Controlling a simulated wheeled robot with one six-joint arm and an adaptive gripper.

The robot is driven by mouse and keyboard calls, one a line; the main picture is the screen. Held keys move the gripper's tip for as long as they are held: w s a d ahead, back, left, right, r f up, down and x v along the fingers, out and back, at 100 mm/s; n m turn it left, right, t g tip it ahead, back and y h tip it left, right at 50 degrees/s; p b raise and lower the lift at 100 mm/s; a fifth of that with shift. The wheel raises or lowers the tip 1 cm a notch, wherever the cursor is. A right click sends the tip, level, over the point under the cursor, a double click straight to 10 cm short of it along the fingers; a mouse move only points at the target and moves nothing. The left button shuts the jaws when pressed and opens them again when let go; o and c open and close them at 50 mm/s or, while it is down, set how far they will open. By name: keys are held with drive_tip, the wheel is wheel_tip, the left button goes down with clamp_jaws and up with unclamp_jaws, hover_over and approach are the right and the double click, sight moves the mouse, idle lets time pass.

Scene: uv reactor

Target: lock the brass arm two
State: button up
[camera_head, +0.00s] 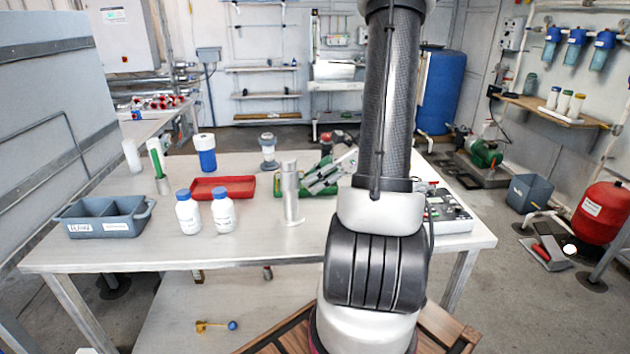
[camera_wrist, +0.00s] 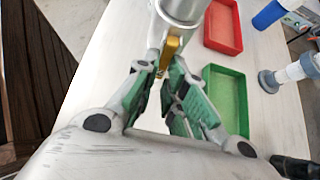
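A steel cylinder (camera_head: 290,190) stands upright on the table, and its lower part shows at the top of the wrist view (camera_wrist: 183,8). A brass arm (camera_wrist: 170,48) sits beside the cylinder in the wrist view; I cannot tell whether it is arm two. I do not make it out on the cylinder in the head view. My gripper (camera_wrist: 165,78) has its green-padded fingers partly drawn together, with the brass arm at or between their tips. Contact with it is unclear. In the head view my gripper (camera_head: 325,180) is just right of the cylinder.
White bottles (camera_head: 189,214) with blue caps and a grey bin (camera_head: 100,218) stand to the left. A control box (camera_head: 449,212) is at the table's right, partly behind my arm.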

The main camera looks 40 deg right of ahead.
drive_tip(key=shift+o, duration=1.3)
drive_tip(key=v, duration=1.2)
